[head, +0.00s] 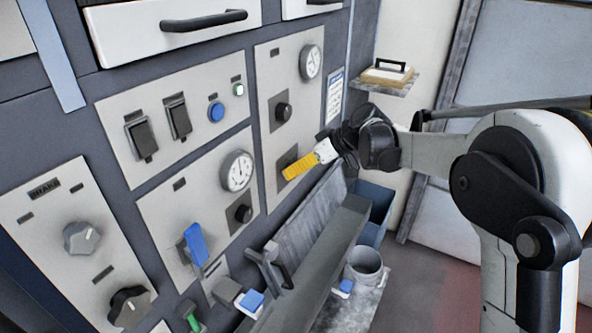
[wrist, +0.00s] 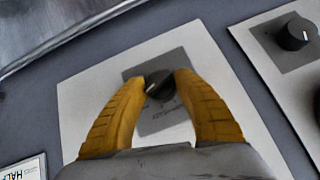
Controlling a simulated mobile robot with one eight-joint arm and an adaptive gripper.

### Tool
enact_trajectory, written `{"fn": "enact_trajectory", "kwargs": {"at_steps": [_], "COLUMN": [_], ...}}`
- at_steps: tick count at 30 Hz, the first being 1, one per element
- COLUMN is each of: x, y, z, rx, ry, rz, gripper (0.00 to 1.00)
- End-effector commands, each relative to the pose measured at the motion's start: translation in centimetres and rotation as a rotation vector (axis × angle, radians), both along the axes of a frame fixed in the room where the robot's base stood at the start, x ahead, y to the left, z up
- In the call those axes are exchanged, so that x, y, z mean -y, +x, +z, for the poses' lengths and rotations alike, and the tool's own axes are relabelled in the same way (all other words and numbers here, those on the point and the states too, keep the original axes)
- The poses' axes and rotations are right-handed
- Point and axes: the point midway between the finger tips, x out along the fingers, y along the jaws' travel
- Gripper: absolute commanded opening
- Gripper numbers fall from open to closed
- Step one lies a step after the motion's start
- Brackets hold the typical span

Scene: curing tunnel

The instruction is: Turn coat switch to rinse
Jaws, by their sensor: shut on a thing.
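A small round black knob (wrist: 161,84) with a pale pointer mark sits on a dark grey square plate in the wrist view. The lettering under it is too blurred to read, so I cannot confirm that it is the coat switch. My gripper (wrist: 160,80) has its two yellow fingers closed on opposite sides of this knob. In the head view my gripper (head: 289,172) reaches in from the right to the lower part of the right-hand panel (head: 268,66). There the fingers hide the knob, and only part of its grey plate (head: 284,158) shows.
Another black knob (wrist: 297,33) sits on a neighbouring panel. The head view shows a black knob (head: 283,111) above my gripper, dial gauges (head: 310,62) (head: 237,171), a blue button (head: 216,112) and a blue lever (head: 195,245). A grey trough (head: 325,255) lies below.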

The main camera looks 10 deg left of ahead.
Motion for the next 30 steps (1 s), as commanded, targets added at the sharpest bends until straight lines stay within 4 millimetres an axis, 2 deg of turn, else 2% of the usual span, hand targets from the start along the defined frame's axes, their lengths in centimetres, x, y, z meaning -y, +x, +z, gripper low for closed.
{"fn": "enact_trajectory", "kwargs": {"at_steps": [3,4,6,15,19,30], "x": [0.0,0.0,0.0,0.0,0.7,6.2], "y": [-0.2,-0.2,-0.2,-0.1,-0.1,-1.3], "z": [-0.2,-0.2,-0.2,0.0,0.7,6.2], "rx": [-0.002,-0.002,-0.002,0.000,0.000,0.000], "ry": [-0.004,-0.004,-0.003,-0.002,-0.001,-0.001], "rz": [0.003,0.004,0.003,0.001,0.000,-0.001], "gripper": [0.06,0.39,0.60,0.60,0.60,0.60]}}
